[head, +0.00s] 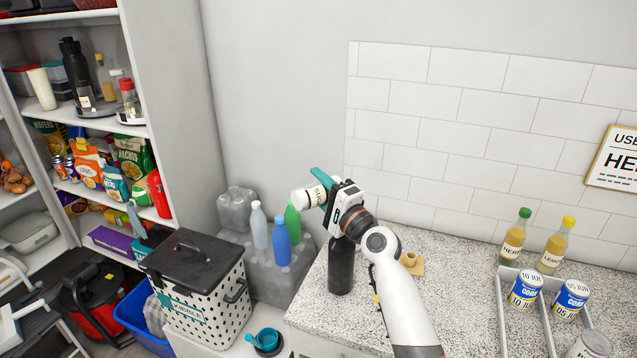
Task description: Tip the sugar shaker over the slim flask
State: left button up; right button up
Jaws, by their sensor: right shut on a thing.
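The sugar shaker (311,197) is a white cylinder with a dark-lettered label. It lies tipped nearly on its side in the air, one end toward the left. My right gripper (325,188) is shut on it, with a teal finger showing above it. A dark slim flask (341,270) stands upright on the speckled counter (400,290), below my gripper. Its top is hidden behind my gripper and wrist. The shaker's left end appears up and to the left of the flask; I cannot tell the exact gap. My left gripper is out of view.
Two oil bottles (512,238) and a rack of cans (525,288) stand at right. A small wooden piece (412,264) lies behind my arm.

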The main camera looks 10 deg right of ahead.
jog(key=shift+w+d+r+m+h+p, duration=0.1)
jog(key=shift+r+m+h+p, duration=0.15)
jog(key=shift+m+p, duration=0.55)
jog(key=shift+d+r+m+h+p, duration=0.1)
jog(key=shift+r+m+h+p, duration=0.15)
jog(key=shift+m+p, duration=0.55)
jog(key=shift+d+r+m+p, duration=0.2)
jog(key=shift+d+m+p, duration=0.05)
jog(key=shift+m+p, duration=0.6)
jog(key=shift+f, duration=0.1)
dwell(1.4)
